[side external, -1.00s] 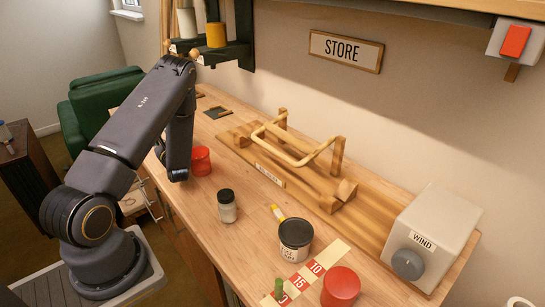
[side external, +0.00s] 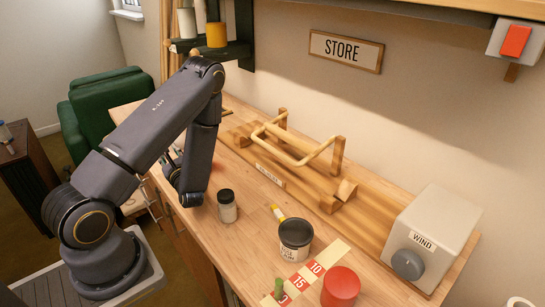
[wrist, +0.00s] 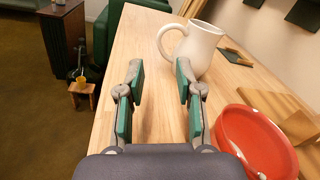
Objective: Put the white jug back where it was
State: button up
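The white jug (wrist: 199,50) stands upright on the wooden table in the wrist view, with its handle toward the left. It is beyond my gripper's fingertips and slightly to their right, apart from them. My gripper (wrist: 160,72) is open, with nothing between its green-padded fingers. In the side external view my arm hides the jug and most of the gripper.
A red bowl (wrist: 258,140) is close on the right of my gripper. A dark square (wrist: 237,57) lies beyond the jug. In the side view, a dark-lidded jar (side external: 227,207) and a black-lidded tub (side external: 295,238) stand right of my arm. A wooden rack (side external: 300,150) is behind.

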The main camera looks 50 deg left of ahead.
jog(key=s+d+r+n+g+h, duration=0.2)
jog(key=s+d+r+n+g, duration=0.15)
jog(key=r+n+g, duration=0.2)
jog(key=s+d+r+n+g+h, duration=0.3)
jog(key=s+r+n+g, duration=0.1)
jog(key=r+n, duration=0.3)
jog(key=w+d+r+n+t+h, duration=0.1)
jog(key=d+t+h, duration=0.3)
jog(key=d, duration=0.4)
jog(key=w+d+r+n+t+h, duration=0.1)
jog(key=d+r+t+h, duration=0.3)
jog(key=d, duration=0.5)
jog(key=w+d+r+n+t+h, duration=0.1)
jog(key=d+t+h, duration=0.3)
jog(key=d, duration=0.4)
jog(key=shift+d+r+h, duration=0.3)
jog(key=shift+r+h, duration=0.2)
jog(key=shift+r, duration=0.3)
